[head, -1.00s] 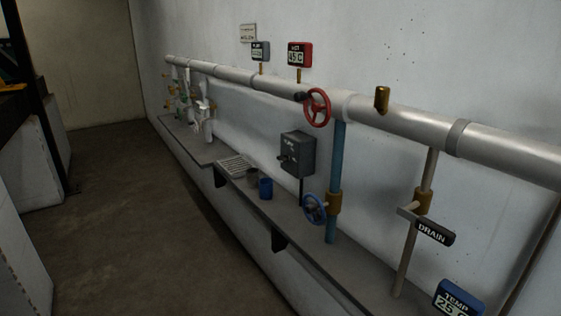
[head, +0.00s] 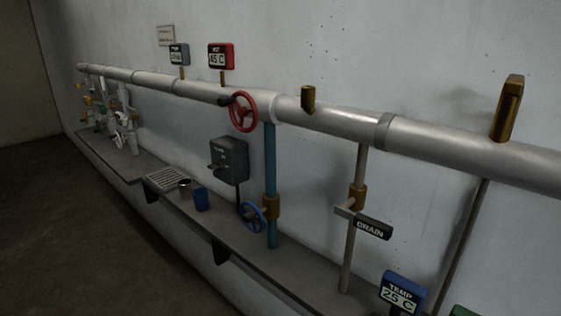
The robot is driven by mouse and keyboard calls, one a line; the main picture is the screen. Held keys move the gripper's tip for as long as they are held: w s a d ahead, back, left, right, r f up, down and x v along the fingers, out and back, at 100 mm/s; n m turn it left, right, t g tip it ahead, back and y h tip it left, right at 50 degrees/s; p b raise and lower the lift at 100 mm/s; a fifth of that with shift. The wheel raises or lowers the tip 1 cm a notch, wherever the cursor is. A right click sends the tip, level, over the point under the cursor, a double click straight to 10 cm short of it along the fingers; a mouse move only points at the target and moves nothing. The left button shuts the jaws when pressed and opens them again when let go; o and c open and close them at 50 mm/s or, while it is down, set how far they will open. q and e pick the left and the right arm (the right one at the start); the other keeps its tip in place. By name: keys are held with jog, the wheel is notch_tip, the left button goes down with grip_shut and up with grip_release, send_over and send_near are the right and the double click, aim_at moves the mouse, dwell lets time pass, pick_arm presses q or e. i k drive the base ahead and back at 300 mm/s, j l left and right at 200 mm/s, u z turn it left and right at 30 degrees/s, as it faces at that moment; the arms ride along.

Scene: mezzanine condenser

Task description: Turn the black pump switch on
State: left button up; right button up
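The black pump switch is a dark grey box (head: 229,160) on the white wall, below the large pipe and left of the blue vertical pipe. A small lever (head: 219,168) sticks out from its front toward the left. The label on the box is too small to read. A dark conduit runs down from it to the shelf. Neither of my grippers is in the head view.
A grey shelf (head: 236,233) runs along the wall below the pipe (head: 340,122). Red (head: 243,111) and blue (head: 253,215) handwheels project near the box. Open floor (head: 70,235) lies left.

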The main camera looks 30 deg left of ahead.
aim_at(216, 167)
jog(key=j+z, duration=0.25)
jog(key=j, duration=0.2)
jog(key=j+z, duration=0.2)
jog(key=j, duration=0.3)
jog(key=j+z, duration=0.25)
jog(key=j, duration=0.2)
jog(key=j+z, duration=0.2)
jog(key=j, duration=0.3)
jog(key=k+j+z, duration=0.25)
jog(key=j, duration=0.2)
jog(key=j+z, duration=0.25)
jog(key=j, duration=0.2)
